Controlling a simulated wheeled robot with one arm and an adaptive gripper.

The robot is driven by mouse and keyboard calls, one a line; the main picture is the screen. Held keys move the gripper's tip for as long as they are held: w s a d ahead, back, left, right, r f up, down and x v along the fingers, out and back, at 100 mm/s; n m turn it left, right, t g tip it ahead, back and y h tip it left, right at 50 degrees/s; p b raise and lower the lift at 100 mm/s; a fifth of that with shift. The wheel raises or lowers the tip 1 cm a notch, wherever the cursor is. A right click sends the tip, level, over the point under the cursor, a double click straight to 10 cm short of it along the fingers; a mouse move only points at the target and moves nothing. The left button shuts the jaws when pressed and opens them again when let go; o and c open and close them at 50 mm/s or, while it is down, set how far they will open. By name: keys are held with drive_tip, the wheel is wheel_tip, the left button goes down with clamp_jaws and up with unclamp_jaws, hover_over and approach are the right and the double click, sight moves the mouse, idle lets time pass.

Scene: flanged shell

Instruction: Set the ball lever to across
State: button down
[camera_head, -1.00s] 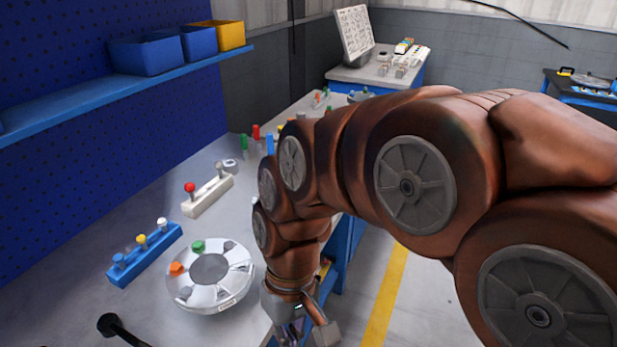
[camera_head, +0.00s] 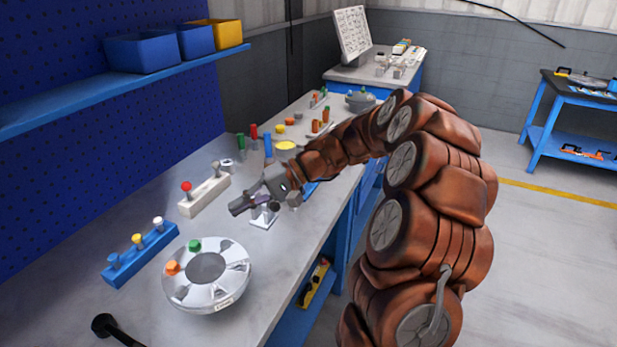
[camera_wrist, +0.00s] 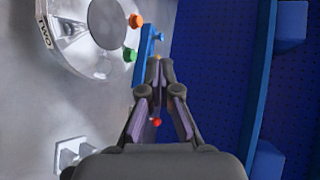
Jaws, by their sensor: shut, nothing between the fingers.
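A black ball-ended lever (camera_head: 105,325) shows at the lower left edge of the head view, its dark rod running down to the right out of the picture. Its base is hidden. My gripper (camera_head: 236,207) is shut and empty above the bench, right of the white block (camera_head: 205,196) and well behind the lever. In the wrist view my gripper's fingertips (camera_wrist: 160,66) meet, with a blue block (camera_wrist: 143,55) beyond them. The lever does not show in the wrist view.
A silver flanged ring (camera_head: 235,285) with orange and green knobs stands between my gripper and the lever. A blue block (camera_head: 140,258) with several pegs lies beside it. A small metal block (camera_head: 264,217) is under my gripper. The blue pegboard (camera_head: 90,190) bounds the left.

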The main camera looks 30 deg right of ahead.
drive_tip(key=w+d+f+m+t, duration=0.1)
drive_tip(key=w+d+m+t, duration=0.15)
drive_tip(key=d, duration=0.55)
drive_tip(key=w+d+f+m+t, duration=0.15)
drive_tip(key=w+d+t, duration=0.25)
drive_tip(key=d, duration=0.4)
drive_tip(key=d+f+m+t+h, duration=0.1)
drive_tip(key=d+f+t, duration=0.1)
drive_tip(key=d, duration=0.7)
drive_tip(key=s+d+f+m+t+h, duration=0.1)
drive_tip(key=d+f+m+t+h, duration=0.1)
drive_tip(key=d, duration=0.8)
wheel_tip(320, 180, down, 2)
drive_tip(key=shift+s+d+f+t+b, duration=0.2)
drive_tip(key=shift+t+b, duration=0.25)
drive_tip(key=shift+t, duration=0.3)
drive_tip(key=shift+w, duration=0.15)
drive_tip(key=w+a+p, duration=0.4)
drive_tip(key=w+a, duration=0.2)
drive_tip(key=a, duration=0.3)
drive_tip(key=shift+w+a, duration=0.2)
drive_tip(key=shift+w, duration=0.2)
